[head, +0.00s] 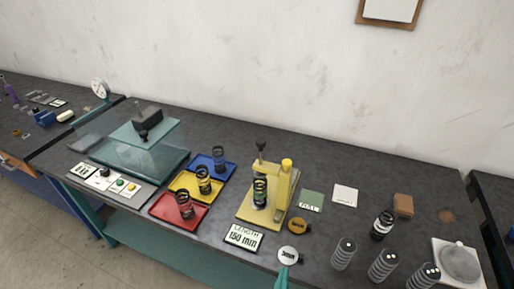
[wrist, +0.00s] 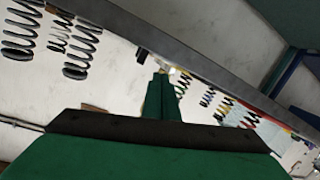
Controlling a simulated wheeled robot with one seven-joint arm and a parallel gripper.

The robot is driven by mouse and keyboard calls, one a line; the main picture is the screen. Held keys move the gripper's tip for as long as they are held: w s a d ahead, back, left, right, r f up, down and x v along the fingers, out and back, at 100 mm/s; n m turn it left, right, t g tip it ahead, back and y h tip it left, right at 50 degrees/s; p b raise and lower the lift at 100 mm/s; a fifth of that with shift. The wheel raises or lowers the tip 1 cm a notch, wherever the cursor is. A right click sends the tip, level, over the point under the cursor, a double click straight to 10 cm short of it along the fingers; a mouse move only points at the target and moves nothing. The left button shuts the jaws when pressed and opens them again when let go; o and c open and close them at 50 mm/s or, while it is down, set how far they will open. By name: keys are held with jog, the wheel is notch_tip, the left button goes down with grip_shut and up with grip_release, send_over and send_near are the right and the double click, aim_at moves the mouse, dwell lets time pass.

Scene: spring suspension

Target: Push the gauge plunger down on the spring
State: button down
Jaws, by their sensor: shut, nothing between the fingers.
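The yellow gauge (head: 285,185) stands upright near the middle of the bench. Its plunger (head: 261,146) has a dark knob and sits raised above a dark spring (head: 260,193) on the gauge base. My gripper (head: 282,277) shows only as a teal tip at the bottom edge of the head view, in front of the bench and apart from the gauge. In the wrist view my gripper (wrist: 162,88) has its green fingers together, with nothing between them. The gauge is small and unclear in the wrist view.
Red (head: 170,212), yellow (head: 180,191) and blue (head: 196,164) trays each hold a spring, left of the gauge. A "LENGTH 150 mm" sign (head: 243,238) and small discs lie in front. Several loose springs (head: 343,254) and a scale (head: 460,262) stand at right. A glass case (head: 135,160) stands at left.

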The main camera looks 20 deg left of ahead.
jog(key=w+a+r+t+h, duration=0.1)
jog(key=w+a+r, duration=0.3)
jog(key=w+r, duration=0.35)
jog(key=w+a+r+h, duration=0.1)
jog(key=w+a+r, duration=0.2)
jog(key=w+r, duration=0.4)
jog(key=s+a+r+m, duration=0.1)
jog(key=a+r, duration=0.3)
jog(key=r, duration=0.6)
jog(key=s+a+r+m+g, duration=0.1)
jog(key=a+r+m, duration=0.3)
jog(key=r, duration=0.6)
jog(key=shift+s+a+g, duration=0.25)
jog(key=shift+g, duration=0.05)
jog(key=w+f, duration=0.6)
jog(key=w, duration=0.3)
jog(key=shift+w+d+f, duration=0.25)
jog(key=shift+w+d, duration=0.05)
jog(key=shift+w, duration=0.05)
